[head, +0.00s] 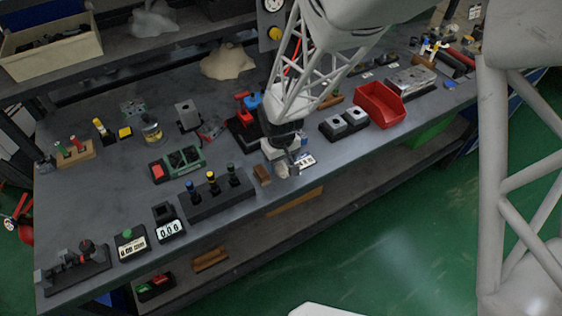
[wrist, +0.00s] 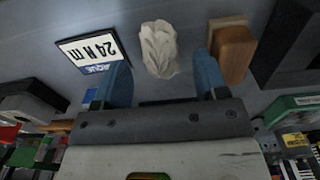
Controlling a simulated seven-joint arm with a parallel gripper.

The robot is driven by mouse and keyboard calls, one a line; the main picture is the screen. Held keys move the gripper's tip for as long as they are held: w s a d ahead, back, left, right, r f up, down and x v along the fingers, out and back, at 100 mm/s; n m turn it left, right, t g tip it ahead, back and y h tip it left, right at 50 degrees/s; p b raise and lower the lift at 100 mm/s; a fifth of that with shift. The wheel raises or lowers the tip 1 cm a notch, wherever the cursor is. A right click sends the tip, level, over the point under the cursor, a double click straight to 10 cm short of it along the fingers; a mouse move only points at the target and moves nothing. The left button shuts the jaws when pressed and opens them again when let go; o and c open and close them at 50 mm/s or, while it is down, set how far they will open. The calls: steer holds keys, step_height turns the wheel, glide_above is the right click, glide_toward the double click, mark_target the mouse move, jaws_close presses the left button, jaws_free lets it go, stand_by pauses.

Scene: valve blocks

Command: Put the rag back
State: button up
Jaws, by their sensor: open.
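A crumpled off-white rag (wrist: 158,48) lies on the grey bench, seen in the wrist view just beyond and between my fingertips. My gripper (wrist: 162,66) is open, with one blue finger on each side of the rag's near end; I cannot tell whether either touches it. In the head view my gripper (head: 284,163) is low over the bench's front edge and largely hides that spot. A tan crumpled cloth (head: 228,62) lies at the back of the bench, and a grey one (head: 153,21) is on the upper shelf.
A white label card reading 24 N m (wrist: 90,50) lies left of the rag in the wrist view. A brown wooden block (wrist: 233,50) is close on the right. A red bin (head: 380,104) and a block with several levers (head: 215,195) flank my gripper in the head view.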

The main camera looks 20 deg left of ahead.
mark_target(282, 163)
step_height(282, 163, up, 11)
steer(key=shift+r, duration=0.15)
stand_by(0.4)
stand_by(0.6)
steer(key=s+d+r+m+t, duration=0.1)
steer(key=s+d+r+m, duration=0.1)
steer(key=d+r, duration=0.6)
steer(key=s+d+r+m, duration=0.2)
steer(key=s+d+r, duration=0.15)
steer(key=d, duration=0.75)
steer(key=s+d+r+m+t, duration=0.1)
steer(key=s+d+r+m, duration=0.4)
steer(key=s+d, duration=0.7)
steer(key=shift+s+d+r, duration=0.3)
steer(key=shift+d+r, duration=0.4)
steer(key=shift+d, duration=0.4)
